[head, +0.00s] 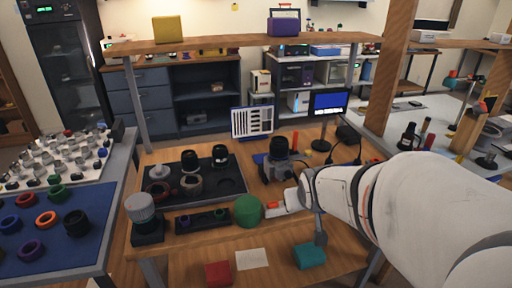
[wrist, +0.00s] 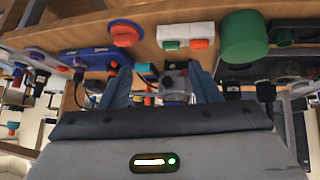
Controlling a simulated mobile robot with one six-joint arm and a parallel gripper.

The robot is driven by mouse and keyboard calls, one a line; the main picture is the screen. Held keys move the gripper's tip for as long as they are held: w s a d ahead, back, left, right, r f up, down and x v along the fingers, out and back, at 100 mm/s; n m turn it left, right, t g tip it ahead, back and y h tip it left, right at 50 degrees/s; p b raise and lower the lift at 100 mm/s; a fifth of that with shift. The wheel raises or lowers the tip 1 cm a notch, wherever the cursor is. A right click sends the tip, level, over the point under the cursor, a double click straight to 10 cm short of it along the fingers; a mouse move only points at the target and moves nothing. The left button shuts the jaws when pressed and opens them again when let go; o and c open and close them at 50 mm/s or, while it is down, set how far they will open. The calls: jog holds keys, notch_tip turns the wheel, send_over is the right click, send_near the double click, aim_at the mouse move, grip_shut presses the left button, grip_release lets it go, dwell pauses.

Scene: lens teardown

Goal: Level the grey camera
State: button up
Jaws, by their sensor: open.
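The grey camera (head: 279,168) with a black lens stands near the middle of the wooden bench, at the edge of a blue mat; I cannot tell how far it is tilted. My arm reaches in from the right and its end hides part of the camera's right side. In the wrist view, which looks upside down, my gripper (wrist: 162,75) is open, its two blue-grey fingers apart. The grey camera (wrist: 176,82) appears between them, partly hidden by my gripper's body. I cannot tell whether the fingers touch it.
A green cylinder (head: 248,211) and a white block with coloured buttons (head: 284,207) stand in front of the camera. A black tray (head: 228,186) with lens parts lies left. A small monitor (head: 328,104) stands behind, and a shelf (head: 240,43) crosses above.

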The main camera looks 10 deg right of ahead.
aim_at(292, 168)
jog(key=w+d+f+t+b, duration=0.2)
jog(key=w+f+t+b, duration=0.1)
jog(key=w+d+f+t+y+b, duration=0.1)
jog(key=w+d+f+t+b, duration=0.1)
jog(key=d+f+b, duration=0.1)
jog(key=w+d+f+t+b, duration=0.2)
jog(key=w+f+t+b, duration=0.1)
jog(key=shift+w+d+f+n+t, duration=0.15)
jog(key=shift+w+d+n+t, duration=0.15)
jog(key=shift+w+d+n, duration=0.1)
jog(key=shift+s+d+f+t+y+b, duration=0.1)
jog(key=shift+s+t+y+b, duration=0.05)
jog(key=shift+t+y+b, duration=0.35)
jog(key=shift+s+d+f+t+y+b, duration=0.1)
jog(key=shift+t+y+b, duration=0.3)
jog(key=shift+b, duration=0.15)
jog(key=shift+w+r, duration=0.1)
jog(key=shift+w, duration=0.3)
jog(key=w, duration=0.7)
jog(key=shift+a, duration=0.25)
jog(key=shift+c, duration=0.3)
